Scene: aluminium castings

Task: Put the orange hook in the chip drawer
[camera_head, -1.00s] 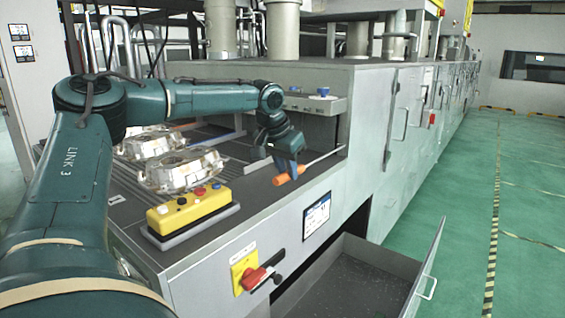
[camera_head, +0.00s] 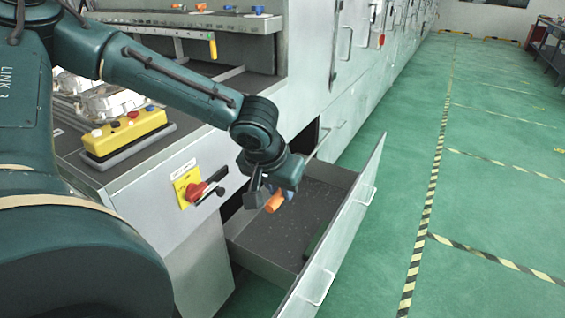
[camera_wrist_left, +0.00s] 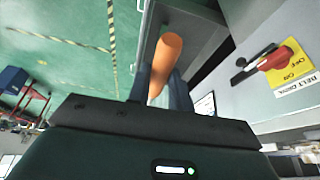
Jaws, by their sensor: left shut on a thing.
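The orange hook shows its orange handle (camera_head: 275,202) in the head view, with a thin grey rod (camera_head: 319,144) rising to the upper right behind my gripper. My left gripper (camera_head: 268,196) is shut on the hook and holds it above the back left part of the open chip drawer. The handle also fills the middle of the left wrist view (camera_wrist_left: 166,62), between the fingers. The chip drawer (camera_head: 262,262) is pulled out, with a dark floor with pale specks and a tall front panel. My right gripper is not in view.
A red rotary switch (camera_head: 195,192) on a yellow plate sits left of the drawer. A yellow button box (camera_head: 126,132) and castings (camera_head: 108,103) stand on the bench. A dark green object (camera_head: 316,240) lies at the drawer's front wall. The green floor is clear.

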